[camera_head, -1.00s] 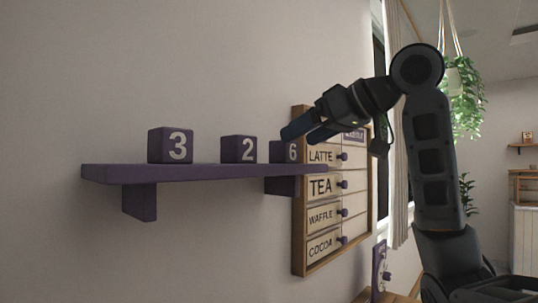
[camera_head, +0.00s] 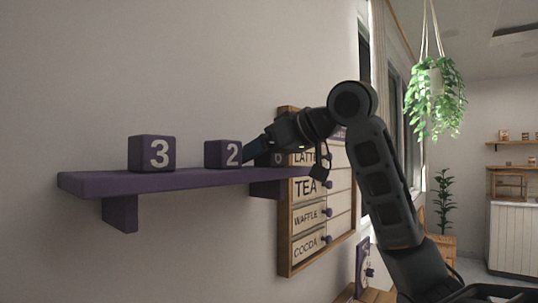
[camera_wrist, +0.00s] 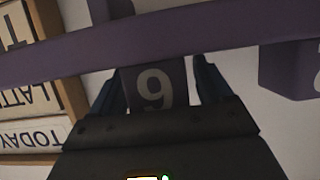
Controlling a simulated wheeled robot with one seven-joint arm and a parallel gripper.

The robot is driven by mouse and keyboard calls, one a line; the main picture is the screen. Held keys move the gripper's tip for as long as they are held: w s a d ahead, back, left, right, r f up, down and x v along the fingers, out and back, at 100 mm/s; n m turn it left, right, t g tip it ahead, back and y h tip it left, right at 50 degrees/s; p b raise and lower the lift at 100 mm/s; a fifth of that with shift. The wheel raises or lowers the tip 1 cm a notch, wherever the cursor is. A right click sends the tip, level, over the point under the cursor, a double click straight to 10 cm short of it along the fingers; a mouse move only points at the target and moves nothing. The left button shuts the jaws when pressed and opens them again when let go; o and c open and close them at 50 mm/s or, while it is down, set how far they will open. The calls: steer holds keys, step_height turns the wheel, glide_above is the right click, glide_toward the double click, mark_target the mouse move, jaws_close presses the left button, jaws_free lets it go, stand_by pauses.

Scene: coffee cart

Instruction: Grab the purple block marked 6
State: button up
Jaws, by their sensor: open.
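The purple block marked 6 (camera_head: 277,159) stands on the purple shelf (camera_head: 180,181), near its right end. In the head view it is mostly hidden by my gripper (camera_head: 255,152). In the wrist view the block (camera_wrist: 155,88) shows upside down, between the two fingers of my gripper (camera_wrist: 155,85). The fingers stand open on either side of it. I cannot tell whether either finger touches the block.
Purple blocks marked 2 (camera_head: 223,154) and 3 (camera_head: 152,153) stand farther left on the shelf. A wooden menu board (camera_head: 284,240) hangs on the wall behind the shelf's right end. A plant (camera_head: 435,95) hangs to the right.

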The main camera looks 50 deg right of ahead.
steer(key=c, duration=1)
steer(key=shift+r, duration=0.15)
steer(key=shift+c, duration=0.2)
